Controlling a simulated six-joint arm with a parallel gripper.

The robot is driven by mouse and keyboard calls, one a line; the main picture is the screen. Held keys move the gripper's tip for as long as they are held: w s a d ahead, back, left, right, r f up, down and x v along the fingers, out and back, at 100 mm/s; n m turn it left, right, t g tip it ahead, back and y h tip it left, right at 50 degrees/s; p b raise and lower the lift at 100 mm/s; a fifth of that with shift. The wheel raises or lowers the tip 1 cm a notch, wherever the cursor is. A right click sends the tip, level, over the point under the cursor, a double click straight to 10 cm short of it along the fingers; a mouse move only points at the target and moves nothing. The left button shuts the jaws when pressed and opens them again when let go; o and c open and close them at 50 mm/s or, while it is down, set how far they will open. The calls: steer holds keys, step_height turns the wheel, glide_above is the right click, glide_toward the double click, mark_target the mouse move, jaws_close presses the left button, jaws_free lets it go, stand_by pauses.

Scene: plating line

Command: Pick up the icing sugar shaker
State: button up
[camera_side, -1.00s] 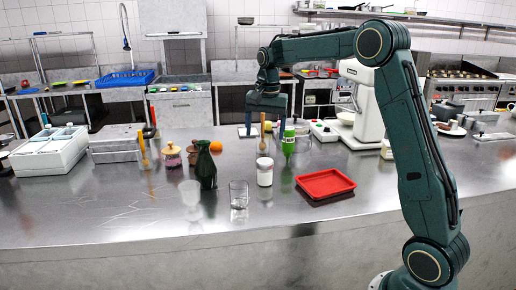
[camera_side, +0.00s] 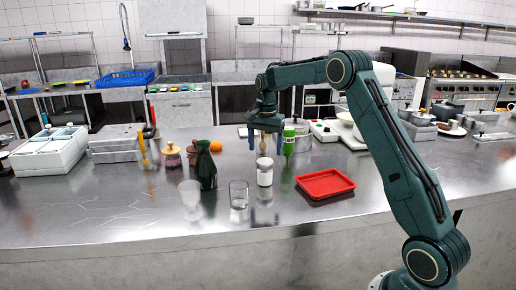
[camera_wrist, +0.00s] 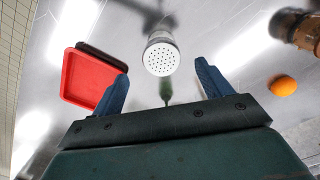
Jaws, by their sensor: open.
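The icing sugar shaker (camera_side: 265,175) is a small white jar with a light lid, upright on the steel counter. In the wrist view its perforated round top (camera_wrist: 160,58) lies just beyond the fingertips, roughly midway between them. My gripper (camera_side: 266,146) is open and empty, pointing down. It is above the shaker and appears apart from it. In the wrist view the two blue fingers (camera_wrist: 162,72) are spread wide. The fingertips nearly overlap the shaker's top in the side view, so the exact height gap is hard to tell.
A red tray (camera_side: 325,184) lies right of the shaker. A green bottle (camera_side: 289,139) stands close behind it on the right. A clear glass (camera_side: 238,195) and a dark green bottle (camera_side: 206,168) stand to the left. An orange (camera_side: 216,147) lies behind them. The front counter is clear.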

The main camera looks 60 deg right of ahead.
mark_target(265, 161)
steer(key=shift+f, duration=3.1)
steer(key=shift+w+f, duration=0.1)
steer(key=shift+f, duration=2.5)
steer(key=c, duration=1.1)
steer(key=shift+d+r, duration=0.1)
steer(key=shift+c, duration=0.2)
step_height(265, 161, up, 20)
